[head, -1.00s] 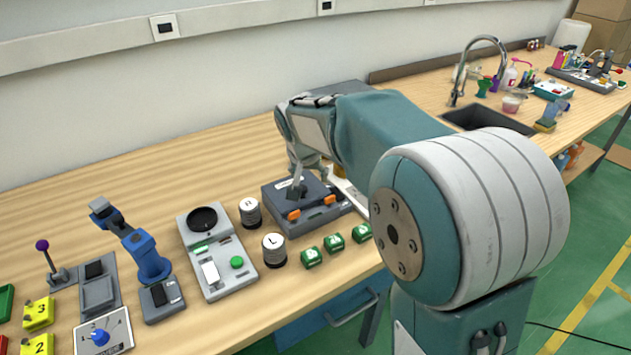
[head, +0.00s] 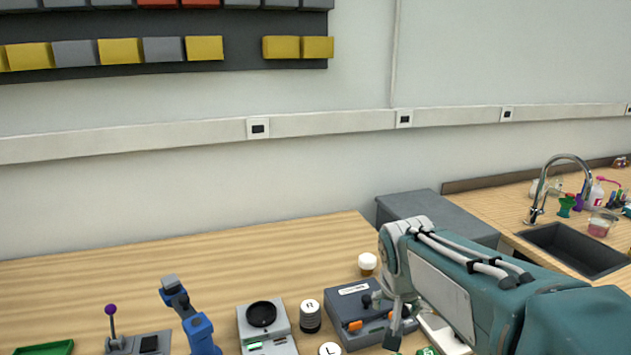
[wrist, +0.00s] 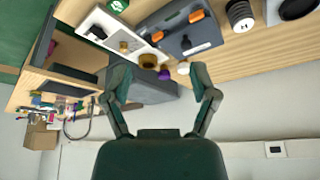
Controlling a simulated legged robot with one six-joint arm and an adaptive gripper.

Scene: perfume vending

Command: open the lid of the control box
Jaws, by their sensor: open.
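The control box (head: 345,309) is a grey case with orange latches on its front and a white label on top. Its lid looks shut. In the wrist view the control box (wrist: 206,32) is at the top, upside down, with two orange latches. My gripper (wrist: 160,84) is open and empty, its two fingers spread apart below the box in that picture. In the head view my gripper (head: 393,335) hangs by the right side of the box, partly hidden by my own arm. I cannot tell whether it touches the box.
Labelled cylinders (head: 310,316) and a grey device with a round black dish (head: 262,314) stand left of the box. A white-capped jar (head: 367,262) is behind it. A sink (head: 575,248) lies to the right. The bench behind the devices at left is clear.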

